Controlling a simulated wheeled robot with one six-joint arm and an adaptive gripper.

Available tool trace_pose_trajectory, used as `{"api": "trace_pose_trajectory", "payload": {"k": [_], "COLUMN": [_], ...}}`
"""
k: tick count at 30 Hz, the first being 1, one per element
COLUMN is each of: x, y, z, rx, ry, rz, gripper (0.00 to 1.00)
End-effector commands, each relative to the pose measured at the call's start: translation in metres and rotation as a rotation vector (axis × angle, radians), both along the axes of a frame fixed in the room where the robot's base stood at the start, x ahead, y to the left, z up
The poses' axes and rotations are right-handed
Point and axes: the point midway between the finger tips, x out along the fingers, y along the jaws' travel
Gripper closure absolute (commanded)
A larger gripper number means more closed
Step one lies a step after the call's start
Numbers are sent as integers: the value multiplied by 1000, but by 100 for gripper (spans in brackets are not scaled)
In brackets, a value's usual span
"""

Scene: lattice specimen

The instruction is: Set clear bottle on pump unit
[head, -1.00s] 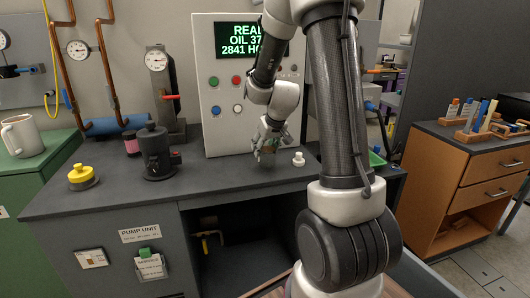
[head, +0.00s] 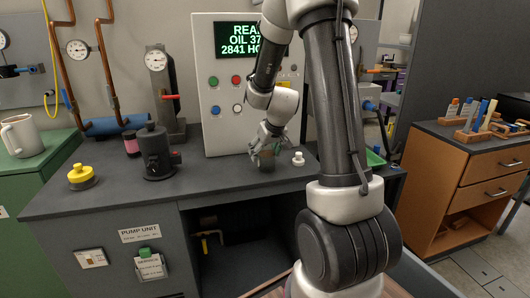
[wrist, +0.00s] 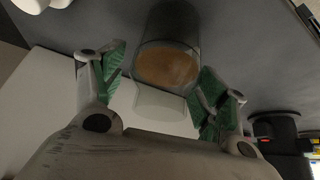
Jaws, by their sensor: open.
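The clear bottle (head: 267,162) stands upright on the dark top of the pump unit (head: 110,205), in front of the control panel. In the wrist view the bottle (wrist: 152,30) shows as a clear cylinder with brown liquid inside and a whitish part at the near end. My gripper (head: 266,152) is just above and around the upper part of the bottle. Its green-padded fingers are open, one on each side of the bottle, with gaps visible in the wrist view (wrist: 160,95).
A white knob-like piece (head: 298,159) stands close to the right of the bottle. A black pump fitting (head: 158,155), a pink-labelled jar (head: 132,145) and a yellow-topped piece (head: 81,177) are further left. The control panel (head: 215,125) rises behind. The front middle of the top is clear.

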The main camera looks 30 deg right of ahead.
Motion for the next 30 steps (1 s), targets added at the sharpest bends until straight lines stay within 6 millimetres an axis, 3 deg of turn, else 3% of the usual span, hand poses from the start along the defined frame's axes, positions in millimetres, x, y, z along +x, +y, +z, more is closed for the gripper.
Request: {"api": "trace_pose_trajectory", "payload": {"k": [5, 15, 23, 26, 30], "x": [-10, -47, -67, -92, -156], "y": [1, 5, 12, 30, 63], "z": [22, 86, 112, 131, 160], "rx": [-1, -2, 3, 11, 23], "ry": [-5, -5, 1, 11, 49], "rz": [2, 0, 7, 27, 63], "gripper": [27, 27, 27, 27, 27]}}
